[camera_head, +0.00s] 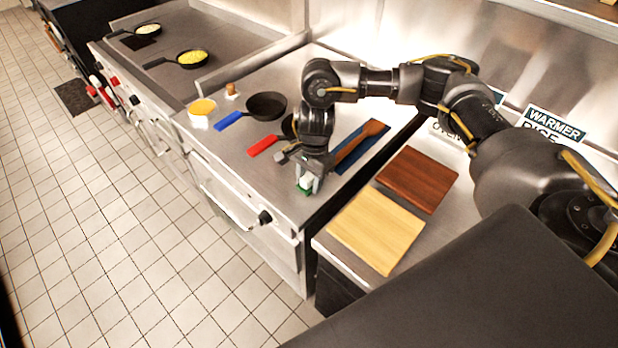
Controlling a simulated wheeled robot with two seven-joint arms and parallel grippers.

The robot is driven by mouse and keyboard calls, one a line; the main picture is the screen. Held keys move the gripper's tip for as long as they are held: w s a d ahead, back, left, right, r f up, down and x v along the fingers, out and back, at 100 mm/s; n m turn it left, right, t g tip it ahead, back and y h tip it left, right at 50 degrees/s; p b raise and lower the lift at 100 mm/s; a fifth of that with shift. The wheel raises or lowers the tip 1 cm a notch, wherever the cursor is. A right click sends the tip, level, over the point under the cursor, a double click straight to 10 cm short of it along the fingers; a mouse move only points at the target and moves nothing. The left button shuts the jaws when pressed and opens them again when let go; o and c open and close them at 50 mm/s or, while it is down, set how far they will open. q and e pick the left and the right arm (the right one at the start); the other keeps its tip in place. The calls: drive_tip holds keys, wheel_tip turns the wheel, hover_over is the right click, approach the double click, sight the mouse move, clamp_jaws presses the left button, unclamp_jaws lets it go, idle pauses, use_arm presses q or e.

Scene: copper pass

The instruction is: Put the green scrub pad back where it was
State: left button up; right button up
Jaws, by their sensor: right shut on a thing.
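My right gripper (309,179) points down over the near right corner of the steel counter (240,166). It is shut on the green scrub pad (305,189), a small piece of which shows between the fingers. I cannot tell whether the pad touches the counter top. My left gripper is not in the view.
A blue mat (374,150) with a wooden spatula (358,139) lies right of my gripper. A red-handled pan (264,145) and a blue-handled pan (266,105) lie to the left. Light (375,229) and dark (418,179) cutting boards lie across a gap.

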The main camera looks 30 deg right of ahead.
drive_tip(key=o, duration=0.9)
drive_tip(key=shift+f, duration=0.15)
drive_tip(key=shift+o, duration=0.2)
drive_tip(key=shift+r, duration=0.25)
drive_tip(key=shift+w+r, duration=0.1)
drive_tip(key=shift+r, duration=0.15)
drive_tip(key=r, duration=0.3)
drive_tip(key=d+r+b, duration=0.1)
drive_tip(key=r, duration=0.6)
drive_tip(key=shift+w+d+b, duration=0.15)
drive_tip(key=shift+b, duration=0.15)
drive_tip(key=shift+r, duration=0.65)
